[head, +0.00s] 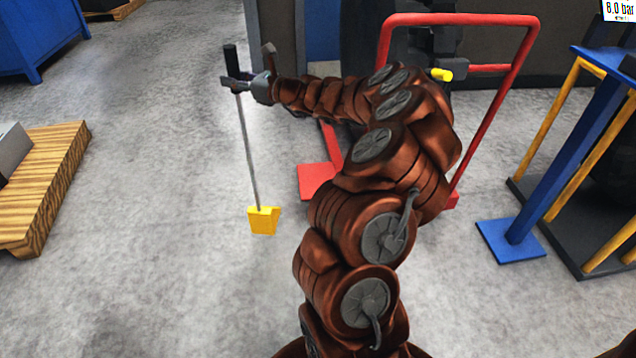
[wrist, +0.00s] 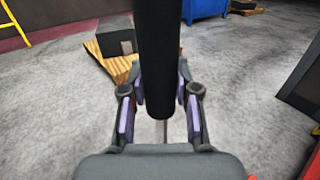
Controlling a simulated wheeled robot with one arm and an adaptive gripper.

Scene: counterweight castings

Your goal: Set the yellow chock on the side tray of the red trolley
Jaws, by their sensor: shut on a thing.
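The yellow chock (head: 263,220) is at the lower end of a thin grey rod with a black handle (head: 231,58). My gripper (head: 238,83) is shut on the black handle, with the rod hanging nearly upright below it. In the wrist view the handle (wrist: 158,55) stands between the fingers; the chock is hidden there. I cannot tell whether the chock touches the floor. The red trolley (head: 460,19) stands behind my arm, which hides much of it. A flat red plate (head: 313,180), apparently its side tray, shows low at its left, to the right of and beyond the chock.
A wooden pallet (head: 62,165) with a grey block (head: 8,148) is at the left. A blue container (head: 35,38) stands back left. A blue and yellow stand (head: 565,150) is at the right. The floor around the chock is clear.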

